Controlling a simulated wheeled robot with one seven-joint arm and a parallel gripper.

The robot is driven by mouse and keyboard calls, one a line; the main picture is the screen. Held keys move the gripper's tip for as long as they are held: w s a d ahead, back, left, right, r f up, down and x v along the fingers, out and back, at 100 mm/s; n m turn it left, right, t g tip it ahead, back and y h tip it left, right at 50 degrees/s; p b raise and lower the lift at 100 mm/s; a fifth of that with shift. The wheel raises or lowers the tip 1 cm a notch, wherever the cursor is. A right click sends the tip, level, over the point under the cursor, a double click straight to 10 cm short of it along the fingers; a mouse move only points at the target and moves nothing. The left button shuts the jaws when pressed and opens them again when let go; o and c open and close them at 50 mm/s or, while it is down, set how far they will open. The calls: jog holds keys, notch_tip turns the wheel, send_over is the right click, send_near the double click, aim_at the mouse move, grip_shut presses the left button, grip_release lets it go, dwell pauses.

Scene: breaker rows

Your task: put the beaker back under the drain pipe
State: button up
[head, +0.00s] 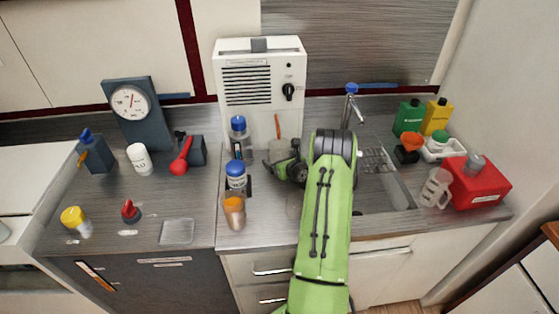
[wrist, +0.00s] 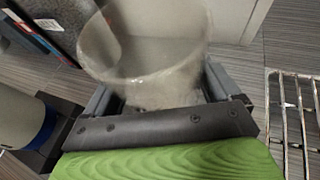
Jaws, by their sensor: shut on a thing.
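A clear, greyish beaker (wrist: 150,50) fills the upper middle of the wrist view, its wide mouth towards the camera. My gripper (wrist: 160,92) is shut on it, with one finger on each side. In the head view my gripper (head: 277,161) is low in front of the white unit (head: 262,85), near its right side. The beaker is hard to make out there. A short orange-brown pipe (head: 278,126), likely the drain pipe, shows at the unit's lower front, just above my gripper. I cannot tell whether the beaker touches the counter.
Blue-capped bottles (head: 236,175) and an orange-topped cup (head: 234,211) stand left of my gripper. The tap (head: 350,100), sink and wire rack (head: 375,160) are to the right. A red box (head: 476,184) and a clear jug (head: 435,187) stand further right.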

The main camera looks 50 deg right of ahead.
jog(key=shift+a+f, duration=0.1)
jog(key=shift+f, duration=0.1)
jog(key=o, duration=1)
jog(key=shift+c, duration=0.2)
jog(key=shift+r, duration=0.25)
jog(key=v, duration=1.2)
